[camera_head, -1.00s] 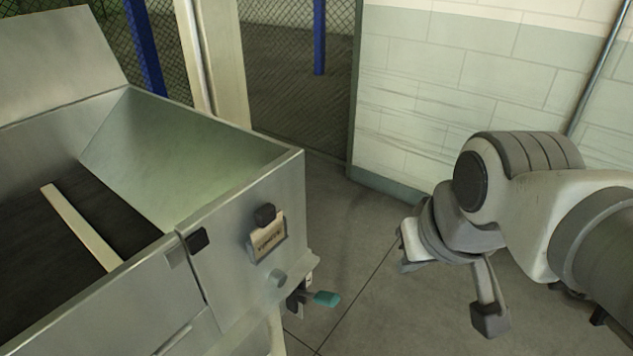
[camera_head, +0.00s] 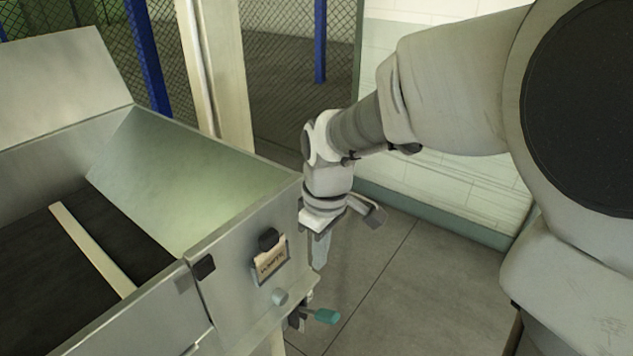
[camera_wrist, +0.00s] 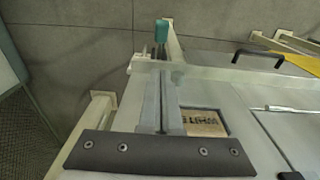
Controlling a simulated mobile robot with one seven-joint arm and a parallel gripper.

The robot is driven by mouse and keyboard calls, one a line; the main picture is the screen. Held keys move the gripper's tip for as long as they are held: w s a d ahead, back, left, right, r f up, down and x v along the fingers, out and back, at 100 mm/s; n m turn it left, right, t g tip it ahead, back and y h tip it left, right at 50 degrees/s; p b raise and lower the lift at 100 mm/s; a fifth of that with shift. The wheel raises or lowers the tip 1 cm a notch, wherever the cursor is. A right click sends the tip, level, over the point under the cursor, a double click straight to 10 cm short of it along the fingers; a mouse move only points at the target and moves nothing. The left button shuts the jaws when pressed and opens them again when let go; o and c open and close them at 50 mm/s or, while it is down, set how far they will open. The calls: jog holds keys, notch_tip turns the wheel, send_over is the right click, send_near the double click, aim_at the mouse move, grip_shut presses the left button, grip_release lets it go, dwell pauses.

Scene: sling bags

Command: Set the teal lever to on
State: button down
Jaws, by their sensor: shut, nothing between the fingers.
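The teal lever (camera_head: 326,316) sticks out to the right from the lower right corner of the metal machine (camera_head: 235,290), below a round grey knob. In the wrist view the lever's teal tip (camera_wrist: 161,30) shows at the top, beyond my fingertips. My gripper (camera_head: 319,262) points down beside the machine's right end, above the lever and apart from it in the head view. In the wrist view my gripper (camera_wrist: 160,62) has its fingers together with nothing between them. The lever's mount is partly hidden.
A label holder (camera_head: 271,262) with a tan card sits on the machine's front panel, also visible in the wrist view (camera_wrist: 203,122). A black handle (camera_wrist: 258,56) lies on the machine. A block wall (camera_head: 450,195) and mesh fence (camera_head: 275,60) stand behind. The floor (camera_head: 420,290) right of the lever is clear.

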send_over(325, 312)
jog(key=w+a, duration=0.1)
jog(key=a, duration=0.1)
jog(key=f, duration=1)
jog(key=shift+d+f, duration=0.1)
jog(key=shift+d, duration=0.1)
jog(key=shift+s+d+f, duration=0.2)
jog(key=shift+d+f, duration=0.1)
jog(key=shift+f, duration=0.25)
jog(key=shift+s+d+f, duration=0.2)
jog(key=shift+d+f, duration=0.05)
jog(key=shift+f, duration=0.25)
jog(key=shift+s+d+f+b, duration=0.15)
jog(key=shift+d+f+b, duration=0.15)
jog(key=shift+f, duration=0.25)
jog(key=shift+f+b, duration=0.2)
jog(key=shift+b, duration=0.2)
